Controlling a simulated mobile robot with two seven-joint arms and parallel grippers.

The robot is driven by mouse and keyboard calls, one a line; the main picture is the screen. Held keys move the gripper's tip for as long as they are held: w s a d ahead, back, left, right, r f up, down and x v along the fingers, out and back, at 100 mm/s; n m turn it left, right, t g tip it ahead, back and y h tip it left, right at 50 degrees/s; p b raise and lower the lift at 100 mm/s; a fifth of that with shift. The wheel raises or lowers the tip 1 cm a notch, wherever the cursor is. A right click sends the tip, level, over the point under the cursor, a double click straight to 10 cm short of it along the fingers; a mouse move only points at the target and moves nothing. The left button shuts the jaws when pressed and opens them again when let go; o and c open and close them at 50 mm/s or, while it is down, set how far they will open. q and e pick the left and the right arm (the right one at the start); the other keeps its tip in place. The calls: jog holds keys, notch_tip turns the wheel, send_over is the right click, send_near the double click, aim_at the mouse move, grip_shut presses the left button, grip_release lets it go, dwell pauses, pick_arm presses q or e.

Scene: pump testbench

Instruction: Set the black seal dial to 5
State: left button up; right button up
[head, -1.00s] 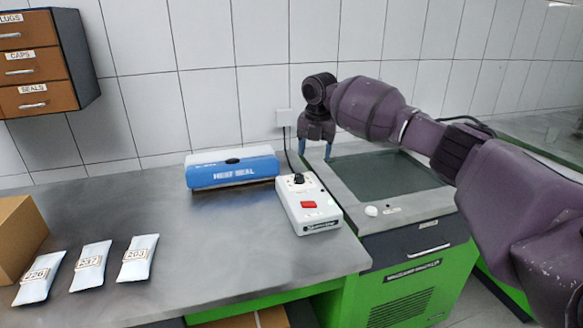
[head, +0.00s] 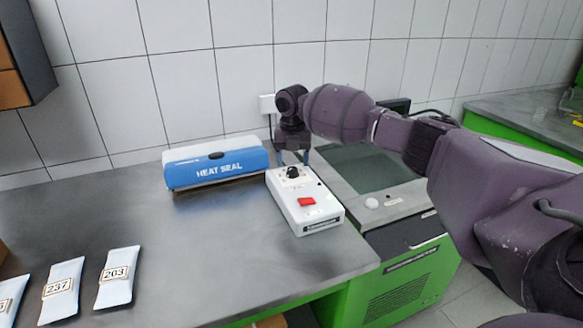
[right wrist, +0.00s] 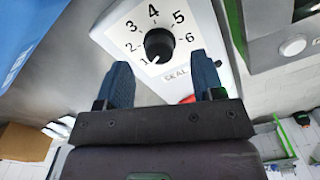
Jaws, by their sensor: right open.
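The black seal dial (right wrist: 158,45) sits on the white control box (head: 312,215), on a plate numbered 1 to 6 and marked SEAL. Its light pointer mark seems to be at 1. The dial also shows in the head view (head: 292,172). My right gripper (head: 293,158) is over the back end of the box, close to the dial, its fingers pointing down. In the right wrist view its two blue fingers (right wrist: 161,68) are apart, below the dial in the picture, with nothing between them. My left gripper is out of view.
A blue and white heat sealer (head: 216,168) stands left of the box. A red switch (head: 306,201) is on the box front. A green-sided machine (head: 400,285) stands to the right. Labelled pouches (head: 117,277) lie at the front left; the middle of the bench is clear.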

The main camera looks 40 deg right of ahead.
aim_at(292, 172)
jog(key=shift+f, duration=1.4)
jog(key=c, duration=0.9)
